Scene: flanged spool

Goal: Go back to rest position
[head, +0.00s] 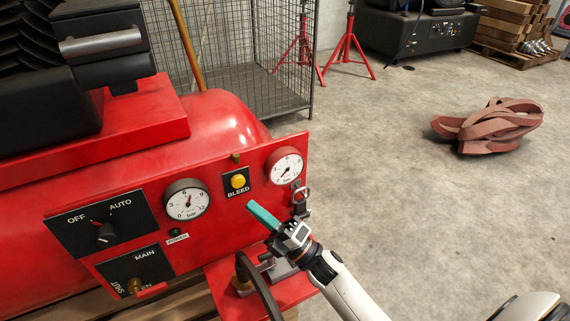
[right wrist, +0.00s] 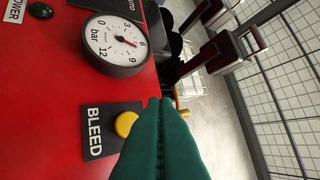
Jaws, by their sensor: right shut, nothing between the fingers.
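My right gripper (head: 250,206) is shut and empty, its teal fingers pressed together just below and right of the BLEED plate in the head view. In the right wrist view the closed fingers (right wrist: 160,102) show beside the yellow BLEED button (right wrist: 126,124). The button also shows in the head view (head: 238,181), uncovered, on the red control panel (head: 215,225). The fingertips look apart from the button; the exact gap to the panel cannot be told. My left gripper is not in view.
The red compressor tank (head: 225,115) stands behind the panel. The panel carries a left gauge (head: 186,200), a right gauge (head: 287,168) and an OFF/AUTO knob (head: 106,233). A black hose (head: 262,285) bends below my gripper. Open concrete floor (head: 430,210) lies to the right.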

